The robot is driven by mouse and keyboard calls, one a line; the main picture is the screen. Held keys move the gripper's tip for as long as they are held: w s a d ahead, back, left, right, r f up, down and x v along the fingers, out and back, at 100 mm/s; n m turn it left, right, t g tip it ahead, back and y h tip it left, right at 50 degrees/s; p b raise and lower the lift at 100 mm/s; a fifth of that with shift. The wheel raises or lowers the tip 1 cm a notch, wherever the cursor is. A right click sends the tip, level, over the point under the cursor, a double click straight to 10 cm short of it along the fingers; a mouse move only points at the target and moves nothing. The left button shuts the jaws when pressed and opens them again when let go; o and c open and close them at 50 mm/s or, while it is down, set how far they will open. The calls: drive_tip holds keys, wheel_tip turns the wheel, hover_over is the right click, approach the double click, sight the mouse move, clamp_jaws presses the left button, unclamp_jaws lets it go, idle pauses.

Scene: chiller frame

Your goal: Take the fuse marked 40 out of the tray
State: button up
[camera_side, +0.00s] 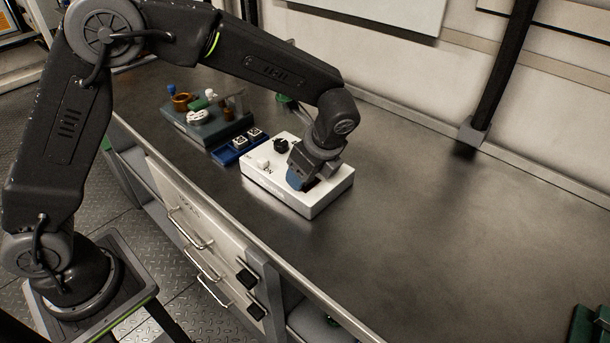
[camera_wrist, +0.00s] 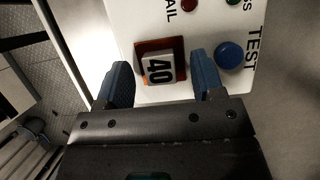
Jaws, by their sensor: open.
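A fuse marked 40 (camera_wrist: 158,71), white with a black label, sits in an orange-brown recess on a white test box (camera_wrist: 125,28), not in a tray. My gripper (camera_wrist: 160,62) is open, one blue finger on each side of the fuse in the wrist view. Gaps show between the fingers and the fuse; their height above the box is unclear. In the side view my gripper (camera_side: 302,178) is low over the right part of the white box (camera_side: 325,198) and hides the fuse. A blue tray (camera_side: 222,157) beside the box holds two small white-and-black blocks (camera_side: 240,141), their markings unreadable.
A dark holder (camera_side: 190,128) with several small parts stands behind the tray.

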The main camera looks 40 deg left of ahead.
drive_tip(key=shift+f, duration=0.1)
drive_tip(key=c, duration=1)
